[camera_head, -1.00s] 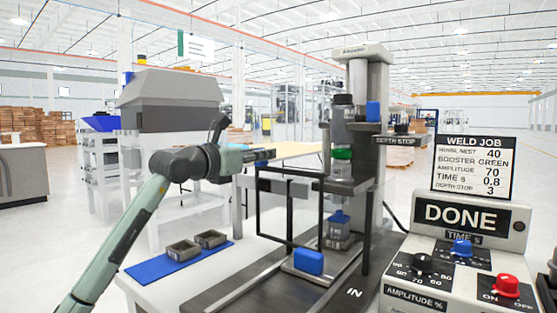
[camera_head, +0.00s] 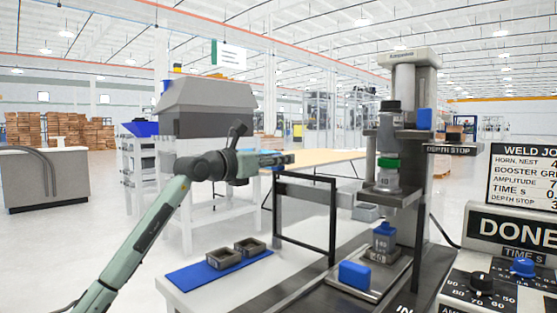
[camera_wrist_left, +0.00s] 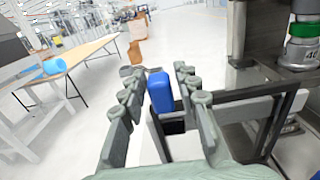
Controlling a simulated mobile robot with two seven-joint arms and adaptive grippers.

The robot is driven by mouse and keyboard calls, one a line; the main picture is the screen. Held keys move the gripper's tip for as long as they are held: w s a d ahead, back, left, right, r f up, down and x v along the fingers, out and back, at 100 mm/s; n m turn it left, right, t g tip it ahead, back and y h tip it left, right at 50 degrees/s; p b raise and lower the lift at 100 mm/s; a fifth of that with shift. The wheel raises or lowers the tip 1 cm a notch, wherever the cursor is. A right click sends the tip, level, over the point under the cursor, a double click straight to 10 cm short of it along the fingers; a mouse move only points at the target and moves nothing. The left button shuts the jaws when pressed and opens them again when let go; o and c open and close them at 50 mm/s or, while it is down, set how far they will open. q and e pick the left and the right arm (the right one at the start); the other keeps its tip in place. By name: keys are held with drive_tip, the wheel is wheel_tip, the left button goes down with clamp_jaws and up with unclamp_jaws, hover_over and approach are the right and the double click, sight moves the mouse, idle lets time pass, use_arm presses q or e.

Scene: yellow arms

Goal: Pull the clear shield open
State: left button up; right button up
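The clear shield is a see-through panel in a black frame (camera_head: 334,220) at the front left of the press in the head view. Its blue handle (camera_wrist_left: 160,92) shows in the left wrist view, between the fingers of my left gripper (camera_wrist_left: 160,74). In the head view my left gripper (camera_head: 275,160) is at the upper left corner of the frame. The shield stands upright, swung out to the left of the press column. My right gripper is not in view.
The press (camera_head: 408,120) stands right of the shield, with a blue-topped part (camera_head: 384,236) below its horn and a blue block (camera_head: 354,274) in front. Grey parts (camera_head: 222,258) lie on a blue mat (camera_head: 190,279). A control box (camera_head: 500,265) is at the right.

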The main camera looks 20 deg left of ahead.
use_arm(q)
drive_tip(key=shift+o, duration=0.5)
drive_tip(key=shift+s+a, duration=0.1)
drive_tip(key=shift+s, duration=0.15)
drive_tip(key=v, duration=1.1)
drive_tip(key=shift+s, duration=0.25)
drive_tip(key=shift+a+f, duration=0.1)
